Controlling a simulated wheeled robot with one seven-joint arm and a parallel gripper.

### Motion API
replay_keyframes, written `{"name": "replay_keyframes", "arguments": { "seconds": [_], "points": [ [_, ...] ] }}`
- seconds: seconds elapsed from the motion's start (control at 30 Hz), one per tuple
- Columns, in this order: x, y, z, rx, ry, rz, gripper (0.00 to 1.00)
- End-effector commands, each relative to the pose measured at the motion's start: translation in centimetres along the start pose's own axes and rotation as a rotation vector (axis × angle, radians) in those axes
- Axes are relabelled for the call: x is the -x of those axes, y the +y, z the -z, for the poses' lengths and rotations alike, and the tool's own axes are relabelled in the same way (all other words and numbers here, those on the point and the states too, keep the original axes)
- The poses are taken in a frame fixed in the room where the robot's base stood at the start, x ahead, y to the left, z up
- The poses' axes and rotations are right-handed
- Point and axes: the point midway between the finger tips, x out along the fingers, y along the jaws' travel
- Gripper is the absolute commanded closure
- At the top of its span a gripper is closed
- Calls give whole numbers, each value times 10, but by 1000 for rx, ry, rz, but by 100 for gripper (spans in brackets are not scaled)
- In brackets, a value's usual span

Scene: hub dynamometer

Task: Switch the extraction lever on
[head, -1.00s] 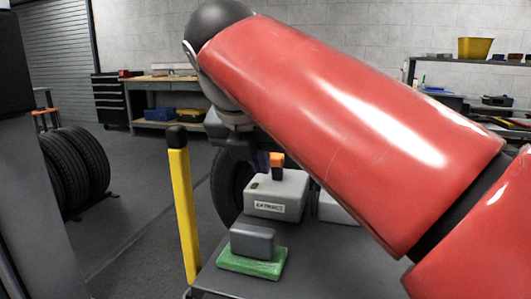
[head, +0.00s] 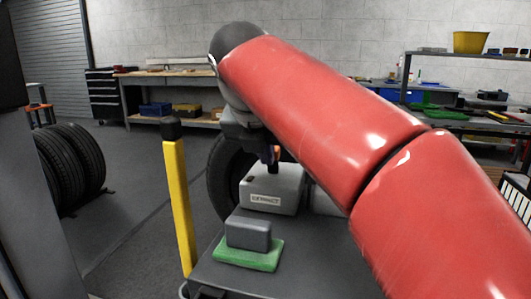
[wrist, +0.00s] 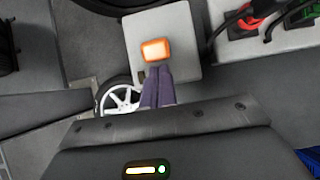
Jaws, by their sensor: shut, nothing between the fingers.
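The extraction box (head: 272,190) is a light grey box with a label reading "EXTRACT" on its front, standing on the dark cart top. Its orange lever end (wrist: 156,50) shows in the wrist view near the middle of the box top. In the head view the orange lever (head: 278,153) is partly hidden behind my gripper. My gripper (wrist: 158,72) is shut and empty, with its fingertips right beside the lever's near edge in the wrist view. Whether they touch it, I cannot tell. My red arm covers the area right of the box.
A grey block on a green pad (head: 250,254) sits on the cart in front of the box. A yellow post (head: 180,205) with a black cap stands at the cart's left. A red connector with cables (wrist: 243,22) lies to the right in the wrist view.

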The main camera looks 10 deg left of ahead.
Motion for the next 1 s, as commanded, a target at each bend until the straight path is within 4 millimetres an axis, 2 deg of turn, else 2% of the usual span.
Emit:
{"name": "replay_keyframes", "arguments": {
  "seconds": [0.57,1.0],
  "points": [
    [3,0,-12,-1,0,1,100],
    [-4,0,-38,-3,0,1,100]
  ]
}}
